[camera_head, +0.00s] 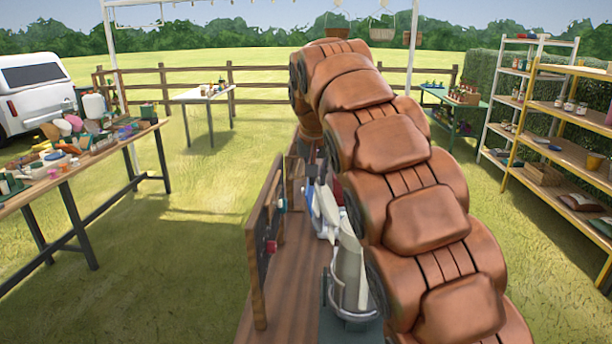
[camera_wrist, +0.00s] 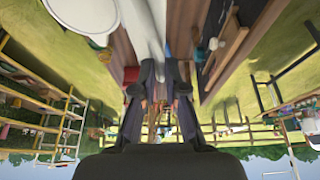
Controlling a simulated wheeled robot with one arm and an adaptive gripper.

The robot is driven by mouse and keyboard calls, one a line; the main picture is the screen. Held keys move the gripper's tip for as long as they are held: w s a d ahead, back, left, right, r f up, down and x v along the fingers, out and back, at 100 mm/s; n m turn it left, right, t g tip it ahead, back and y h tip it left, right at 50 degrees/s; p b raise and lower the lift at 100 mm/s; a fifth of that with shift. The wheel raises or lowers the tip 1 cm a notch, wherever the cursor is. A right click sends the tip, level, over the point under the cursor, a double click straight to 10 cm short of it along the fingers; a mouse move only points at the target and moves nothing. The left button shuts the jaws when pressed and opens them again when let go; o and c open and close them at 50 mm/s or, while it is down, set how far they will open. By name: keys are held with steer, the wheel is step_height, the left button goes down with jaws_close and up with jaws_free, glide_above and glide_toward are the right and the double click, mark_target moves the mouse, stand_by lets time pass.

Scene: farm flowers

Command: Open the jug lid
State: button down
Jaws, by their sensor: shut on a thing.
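In the wrist view, which is upside down, the two dark fingers of my gripper (camera_wrist: 160,82) are close together around the narrow end of a smooth white piece (camera_wrist: 150,30). I cannot tell whether this piece is the jug's lid or its body. In the head view, a tall pale container (camera_head: 349,268), possibly the jug, stands upright on the bench, partly hidden by my brown arm. Beyond it is a white and blue item (camera_head: 325,208), partly covered. My gripper is hidden behind the arm in the head view. No lid shows clearly there.
A dark board in a wooden frame (camera_head: 263,245) stands along the left edge of the wooden bench (camera_head: 292,282). A round white thing (camera_wrist: 85,12) is near the white piece in the wrist view. A cluttered table (camera_head: 70,178) is left, shelves (camera_head: 570,150) right. Grass between is clear.

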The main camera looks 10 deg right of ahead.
steer(key=shift+f, duration=0.1)
stand_by(0.3)
steer(key=c, duration=1.3)
jaws_free()
steer(key=v, duration=0.7)
steer(key=shift+r, duration=0.2)
steer(key=shift+a, duration=0.1)
